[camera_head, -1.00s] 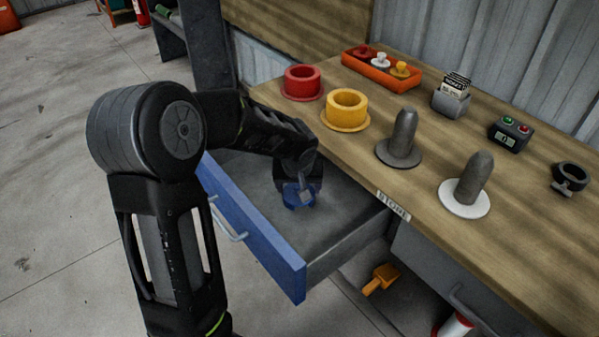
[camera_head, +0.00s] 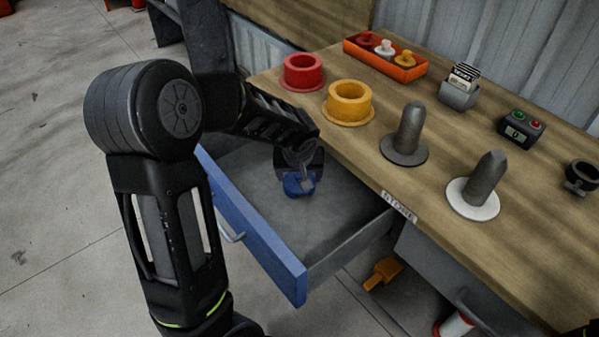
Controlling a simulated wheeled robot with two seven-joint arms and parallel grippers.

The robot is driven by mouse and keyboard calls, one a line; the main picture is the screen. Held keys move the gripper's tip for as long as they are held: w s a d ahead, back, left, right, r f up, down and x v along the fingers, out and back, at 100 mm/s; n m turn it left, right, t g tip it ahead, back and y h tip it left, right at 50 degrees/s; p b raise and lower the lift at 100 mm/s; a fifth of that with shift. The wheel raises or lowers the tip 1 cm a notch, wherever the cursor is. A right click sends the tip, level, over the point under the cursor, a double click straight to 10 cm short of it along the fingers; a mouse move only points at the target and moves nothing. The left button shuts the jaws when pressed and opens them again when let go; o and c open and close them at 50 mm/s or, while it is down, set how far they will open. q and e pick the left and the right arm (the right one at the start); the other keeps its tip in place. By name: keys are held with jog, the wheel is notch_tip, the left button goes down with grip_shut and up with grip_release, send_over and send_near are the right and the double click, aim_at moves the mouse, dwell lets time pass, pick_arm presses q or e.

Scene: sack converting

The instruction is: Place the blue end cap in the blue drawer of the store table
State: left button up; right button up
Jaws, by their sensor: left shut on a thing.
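The blue drawer (camera_head: 262,243) of the store table (camera_head: 455,228) is pulled open, with its blue front facing left and a grey inside. My left gripper (camera_head: 299,174) reaches over the table-side part of the drawer and is shut on the blue end cap (camera_head: 298,186). The cap is inside the drawer's outline as seen from above. I cannot tell whether it touches the drawer floor. The gripper's fingers and wrist partly hide the cap.
On the table top stand a red flanged cap (camera_head: 302,73), a yellow flanged cap (camera_head: 349,102), two grey posts (camera_head: 410,132) and an orange tray (camera_head: 386,58) of small parts. An orange piece (camera_head: 382,273) lies below the drawer. The drawer floor's front part is bare.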

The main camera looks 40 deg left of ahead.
pick_arm(q)
jog(key=shift+f, duration=0.2)
jog(key=o, duration=1.3)
jog(key=shift+r, duration=0.1)
jog(key=shift+r, duration=0.25)
jog(key=p+v, duration=0.2)
jog(key=v, duration=0.9)
jog(key=shift+s+d+r, duration=0.15)
jog(key=shift+s+r, duration=0.1)
jog(key=shift+r, duration=0.1)
